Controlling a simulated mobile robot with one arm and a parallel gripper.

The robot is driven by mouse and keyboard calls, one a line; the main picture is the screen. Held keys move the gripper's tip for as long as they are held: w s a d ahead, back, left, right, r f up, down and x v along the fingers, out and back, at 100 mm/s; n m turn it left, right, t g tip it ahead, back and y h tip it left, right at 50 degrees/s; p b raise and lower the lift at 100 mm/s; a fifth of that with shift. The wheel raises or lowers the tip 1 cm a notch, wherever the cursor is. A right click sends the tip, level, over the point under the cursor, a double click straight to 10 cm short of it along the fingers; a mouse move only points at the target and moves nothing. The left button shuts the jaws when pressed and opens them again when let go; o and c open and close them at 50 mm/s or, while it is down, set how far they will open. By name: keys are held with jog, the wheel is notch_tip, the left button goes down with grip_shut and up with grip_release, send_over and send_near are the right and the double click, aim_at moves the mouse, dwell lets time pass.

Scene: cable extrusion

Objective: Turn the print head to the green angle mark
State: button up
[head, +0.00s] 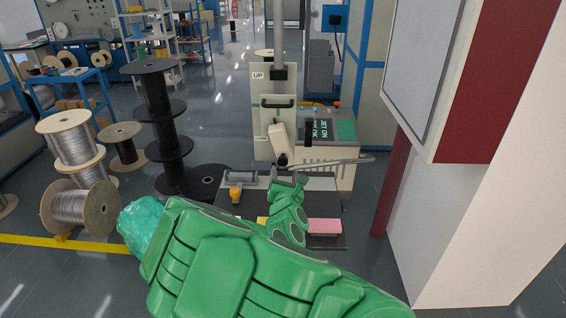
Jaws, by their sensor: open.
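A cream block, which looks like the print head (281,143), sits tilted on the front of a cream upright machine (262,120) marked "UP". A dark tip shows at its lower end. My green arm reaches in from the bottom, and my gripper (288,178) is just below this tip. The gripper is open, but its fingers are small and partly hidden, and I cannot tell whether they touch the head. A green angle mark cannot be made out clearly at this size.
A control box (330,135) with a dark green screen stands right of the machine. A low bench with a yellow-orange part (235,194) and a pink block (324,226) lies below. Cable spools (72,140) crowd the left. A white and red cabinet (480,150) blocks the right.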

aim_at(283, 163)
jog(key=shift+w+a, duration=0.2)
jog(key=shift+w, duration=1.75)
jog(key=shift+w+a, duration=0.15)
jog(key=shift+w, duration=1.8)
grip_shut()
